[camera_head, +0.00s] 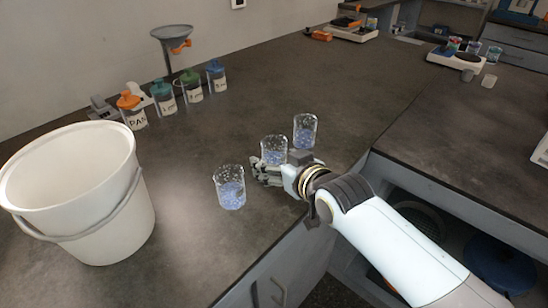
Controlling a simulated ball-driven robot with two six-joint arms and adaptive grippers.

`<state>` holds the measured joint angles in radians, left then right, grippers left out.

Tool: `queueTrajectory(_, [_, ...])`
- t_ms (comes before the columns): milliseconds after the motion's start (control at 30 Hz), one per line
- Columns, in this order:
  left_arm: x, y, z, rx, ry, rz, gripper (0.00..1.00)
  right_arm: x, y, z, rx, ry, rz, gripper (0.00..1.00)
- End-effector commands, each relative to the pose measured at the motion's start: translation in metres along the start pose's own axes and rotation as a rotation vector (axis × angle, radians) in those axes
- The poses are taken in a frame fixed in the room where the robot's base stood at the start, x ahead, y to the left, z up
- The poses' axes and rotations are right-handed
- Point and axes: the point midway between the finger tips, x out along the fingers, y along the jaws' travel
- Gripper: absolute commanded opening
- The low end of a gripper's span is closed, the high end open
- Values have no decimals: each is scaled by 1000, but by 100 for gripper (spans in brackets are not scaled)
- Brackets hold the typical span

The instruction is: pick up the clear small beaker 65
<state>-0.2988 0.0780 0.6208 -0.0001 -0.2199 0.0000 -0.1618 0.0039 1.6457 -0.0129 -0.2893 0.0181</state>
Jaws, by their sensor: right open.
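Three clear small beakers with bluish contents stand upright in a slanting row near the counter's front edge: a near beaker (230,190), a middle beaker (273,149) and a far beaker (305,130). I cannot tell which of them is number 65. My right gripper (259,170) is open, low over the counter, just in front of the middle beaker and to the right of the near one. It hides the lower part of the middle beaker. I cannot tell whether it touches that beaker. My left gripper is out of view.
A large white bucket (75,190) stands at the left. Several lidded jars, one an orange-lidded jar (131,110), line the back left beside a funnel on a stand (173,38). A balance (457,58) stands far right. The counter (240,85) behind the beakers is clear.

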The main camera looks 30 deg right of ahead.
Motion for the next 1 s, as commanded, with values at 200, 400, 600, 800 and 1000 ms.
queueTrajectory(200, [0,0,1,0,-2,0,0,0,0,0,0,0,0,69])
queueTrajectory(400, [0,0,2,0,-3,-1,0,0,0,0,0,0,0,43])
queueTrajectory(600, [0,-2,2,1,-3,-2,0,0,0,0,0,0,0,17])
queueTrajectory(800, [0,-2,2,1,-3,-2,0,0,0,-1,0,1,0,12])
queueTrajectory(1000, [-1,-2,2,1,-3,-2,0,-1,0,-3,0,2,0,12])
